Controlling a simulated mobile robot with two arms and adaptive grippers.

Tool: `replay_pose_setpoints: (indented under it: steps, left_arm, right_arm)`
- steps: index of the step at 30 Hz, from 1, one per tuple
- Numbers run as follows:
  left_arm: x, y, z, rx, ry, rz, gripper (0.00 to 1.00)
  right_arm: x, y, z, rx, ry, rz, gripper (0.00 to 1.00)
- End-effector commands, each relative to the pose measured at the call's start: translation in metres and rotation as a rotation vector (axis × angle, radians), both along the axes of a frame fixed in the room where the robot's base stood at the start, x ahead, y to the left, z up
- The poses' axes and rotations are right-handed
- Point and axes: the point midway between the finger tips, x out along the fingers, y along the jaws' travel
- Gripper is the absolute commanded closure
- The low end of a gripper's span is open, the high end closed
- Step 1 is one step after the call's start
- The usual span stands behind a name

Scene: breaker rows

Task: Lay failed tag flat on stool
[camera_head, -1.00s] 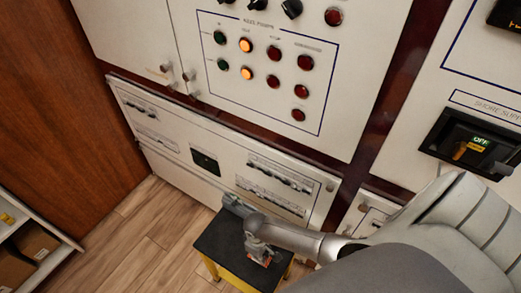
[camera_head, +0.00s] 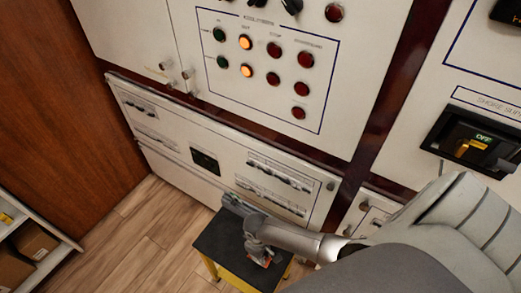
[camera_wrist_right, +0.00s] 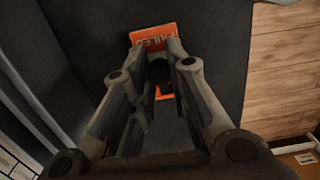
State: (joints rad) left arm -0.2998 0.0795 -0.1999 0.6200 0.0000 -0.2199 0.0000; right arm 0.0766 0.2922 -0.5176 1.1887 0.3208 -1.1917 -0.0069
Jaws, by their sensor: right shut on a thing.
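The failed tag (camera_wrist_right: 153,37) is orange with pale lettering, partly hidden by my right gripper's fingers in the right wrist view. My right gripper (camera_wrist_right: 160,72) is shut on the tag, just over the black stool top. The stool (camera_head: 217,244) has a black top and yellow legs, and its top also shows in the right wrist view (camera_wrist_right: 222,22). In the head view my right gripper (camera_head: 262,259) is over the stool's front part, with a bit of orange at its tip. I cannot tell whether the tag touches the top. My left gripper is not in view.
The white breaker cabinet (camera_head: 160,112) stands right behind the stool. A shore supply switch (camera_head: 470,145) marked OFF is at the right. A shelf with boxes (camera_head: 35,243) is at the lower left. Wooden floor (camera_head: 150,225) is clear left of the stool.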

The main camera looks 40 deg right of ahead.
Motion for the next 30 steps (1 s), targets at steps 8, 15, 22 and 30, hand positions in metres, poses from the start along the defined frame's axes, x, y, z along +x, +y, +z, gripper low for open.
replay_pose_setpoints:
  steps: [8,15,22,30]
  left_arm:
    - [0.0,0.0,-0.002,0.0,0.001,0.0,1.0]
    - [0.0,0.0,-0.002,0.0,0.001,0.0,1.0]
    - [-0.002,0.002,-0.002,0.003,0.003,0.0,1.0]
    - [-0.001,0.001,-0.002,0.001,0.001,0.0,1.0]
  right_arm:
    - [0.0,0.0,-0.002,0.0,0.0,0.0,0.66]
    - [0.0,0.0,-0.002,0.0,0.0,0.0,0.59]
    - [0.0,0.0,0.002,0.0,0.0,0.0,0.59]
    - [0.002,0.001,0.034,0.001,-0.003,0.001,0.59]
